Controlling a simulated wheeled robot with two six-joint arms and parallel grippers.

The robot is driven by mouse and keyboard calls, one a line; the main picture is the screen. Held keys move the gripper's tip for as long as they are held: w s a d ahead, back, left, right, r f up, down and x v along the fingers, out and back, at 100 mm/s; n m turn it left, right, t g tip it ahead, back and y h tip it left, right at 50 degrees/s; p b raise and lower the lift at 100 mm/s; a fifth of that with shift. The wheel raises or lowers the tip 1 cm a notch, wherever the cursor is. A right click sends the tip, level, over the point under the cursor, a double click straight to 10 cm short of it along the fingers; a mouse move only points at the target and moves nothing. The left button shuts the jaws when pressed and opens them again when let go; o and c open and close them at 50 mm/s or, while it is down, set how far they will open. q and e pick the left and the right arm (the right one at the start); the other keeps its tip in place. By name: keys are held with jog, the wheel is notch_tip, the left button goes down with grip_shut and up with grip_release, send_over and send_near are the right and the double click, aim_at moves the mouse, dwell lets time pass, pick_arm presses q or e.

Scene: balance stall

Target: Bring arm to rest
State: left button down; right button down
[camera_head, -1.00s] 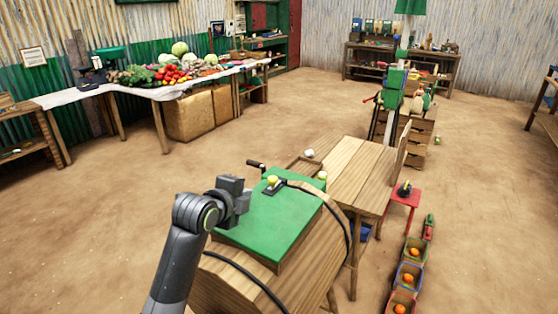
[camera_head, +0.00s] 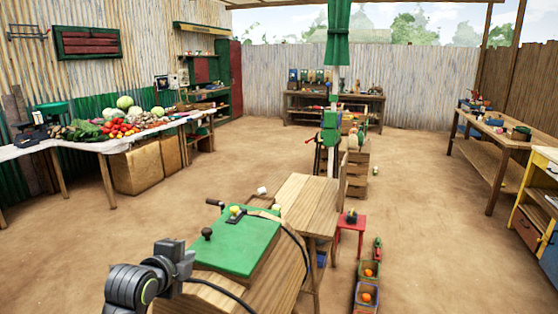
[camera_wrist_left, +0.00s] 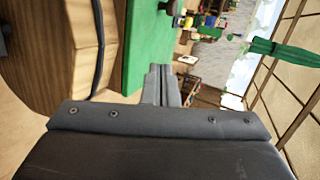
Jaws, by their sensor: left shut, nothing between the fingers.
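My left arm comes in from the bottom left. Its left gripper (camera_head: 180,258) is at the left edge of a wooden stand (camera_head: 265,290) with a sloping green top (camera_head: 240,248). In the left wrist view, the fingers of the left gripper (camera_wrist_left: 162,86) are together with nothing between them. The green top also shows there (camera_wrist_left: 140,45), beyond the fingers. I cannot tell whether the gripper touches the stand. My right gripper is not in view.
The green top carries a yellow knob (camera_head: 235,211) and a black knob (camera_head: 207,233); a black cable runs along the stand. A wooden table (camera_head: 305,200) stands behind. A red stool (camera_head: 350,225) and crates with oranges (camera_head: 368,270) are to the right. Open dirt floor lies left.

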pick_arm(q)
jog(key=s+a+f+n+g+y, duration=0.1)
jog(key=s+a+f+n+g, duration=0.15)
jog(key=s+f+n, duration=0.4)
jog(key=s+a+f+n+g+y, duration=0.1)
jog(key=s+a+f+n+g, duration=0.15)
jog(key=s+f, duration=0.75)
jog(key=s+a+f+n+g+y, duration=0.15)
jog(key=s+n, duration=0.25)
jog(key=s, duration=0.4)
jog(key=s+a+f+n+g, duration=0.1)
jog(key=s+f+n, duration=0.25)
jog(key=s, duration=0.45)
jog(key=s+a+f+n+g+y, duration=0.15)
jog(key=s+n, duration=0.25)
jog(key=s, duration=0.4)
notch_tip(320, 180, down, 24)
jog(key=a+g+h, duration=0.1)
jog(key=a, duration=0.1)
jog(key=s+d+f+g, duration=0.1)
jog(key=s+f, duration=1.3)
jog(key=f, duration=0.2)
jog(key=shift+s+d+g+h, duration=0.25)
jog(key=shift+d+g+h, duration=0.05)
jog(key=shift+d+h, duration=0.1)
